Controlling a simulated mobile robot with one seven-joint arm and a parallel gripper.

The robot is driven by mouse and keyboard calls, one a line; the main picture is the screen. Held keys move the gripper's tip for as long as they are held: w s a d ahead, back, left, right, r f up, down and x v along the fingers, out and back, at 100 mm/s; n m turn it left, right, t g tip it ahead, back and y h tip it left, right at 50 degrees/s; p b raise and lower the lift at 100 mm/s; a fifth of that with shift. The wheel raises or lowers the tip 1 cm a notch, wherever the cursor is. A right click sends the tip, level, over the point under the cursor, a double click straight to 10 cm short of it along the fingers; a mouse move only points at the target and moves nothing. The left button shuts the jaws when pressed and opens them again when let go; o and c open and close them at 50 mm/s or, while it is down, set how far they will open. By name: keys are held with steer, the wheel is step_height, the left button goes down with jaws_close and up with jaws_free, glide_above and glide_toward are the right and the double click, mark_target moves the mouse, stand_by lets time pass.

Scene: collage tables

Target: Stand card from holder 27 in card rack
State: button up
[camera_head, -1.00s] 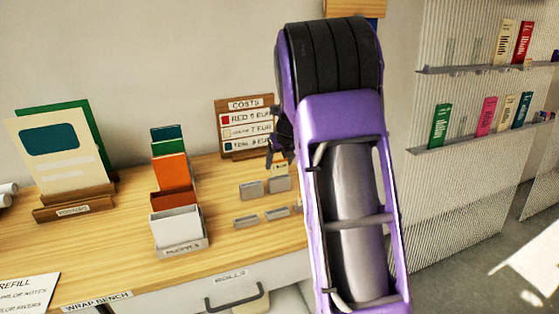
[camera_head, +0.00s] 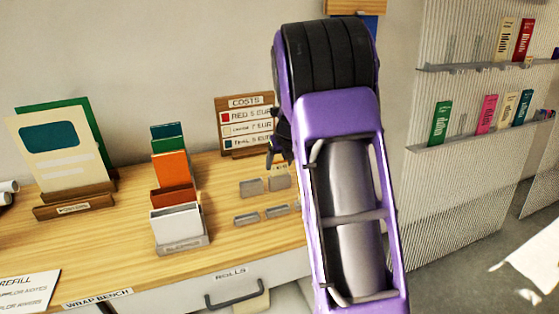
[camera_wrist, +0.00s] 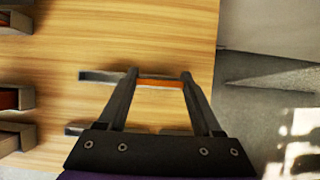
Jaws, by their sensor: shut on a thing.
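My gripper (camera_wrist: 159,80) is shut on a thin orange-red card (camera_wrist: 160,84), seen edge-on between the fingertips in the wrist view. In the head view my purple arm hides the card and most of the gripper (camera_head: 279,152). Small grey holders (camera_head: 251,187) stand on the wooden bench below the gripper; one grey holder (camera_wrist: 97,76) shows just left of the fingers in the wrist view. I cannot tell whether the card still touches a holder. A ribbed wall rack at the right has shelves (camera_head: 470,139) with several upright coloured cards (camera_head: 488,113). Holder numbers are unreadable.
A stepped stand (camera_head: 183,246) of coloured cards and a poster stand (camera_head: 75,205) are on the bench (camera_head: 125,262) to the left. A COSTS board (camera_head: 245,103) stands at the back. The bench's right edge lies near the gripper; grey floor (camera_wrist: 270,110) lies beyond.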

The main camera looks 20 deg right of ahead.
steer(key=shift+f, duration=0.15)
steer(key=shift+f, duration=0.5)
stand_by(0.3)
steer(key=o, duration=1.3)
steer(key=shift+o, duration=0.2)
steer(key=shift+r, duration=0.1)
steer(key=shift+r+p, duration=1.15)
steer(key=shift+r, duration=1.55)
steer(key=s+r, duration=0.1)
steer(key=s, duration=0.6)
